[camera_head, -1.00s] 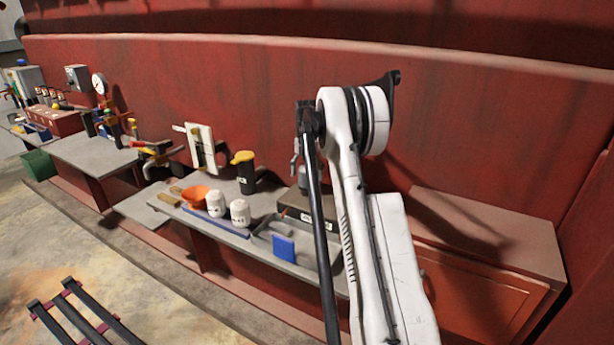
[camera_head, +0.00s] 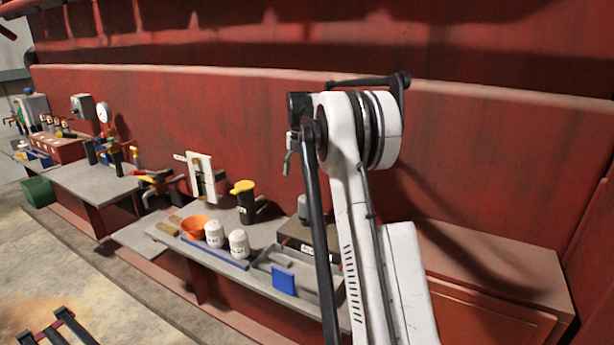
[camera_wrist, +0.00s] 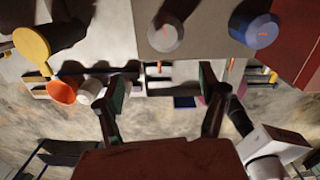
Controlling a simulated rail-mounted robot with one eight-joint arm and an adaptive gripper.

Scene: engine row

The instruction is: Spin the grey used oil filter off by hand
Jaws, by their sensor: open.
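A grey oil filter (camera_head: 303,207) stands on a dark labelled block, partly hidden by my arm. In the wrist view a grey round-ended filter with a red mark (camera_wrist: 166,36) lies above the gap between my fingers, on a brown-grey surface. A second, bluish cylinder with a red mark (camera_wrist: 257,29) stands to its right. I cannot tell for certain which is the used one. My gripper (camera_wrist: 163,97) is open and empty, with its two fingers apart from both filters. In the head view a finger of my gripper (camera_head: 288,163) hangs above the block.
A tray holding a blue item (camera_head: 284,279) sits in front of the block. The red wall rises close behind.

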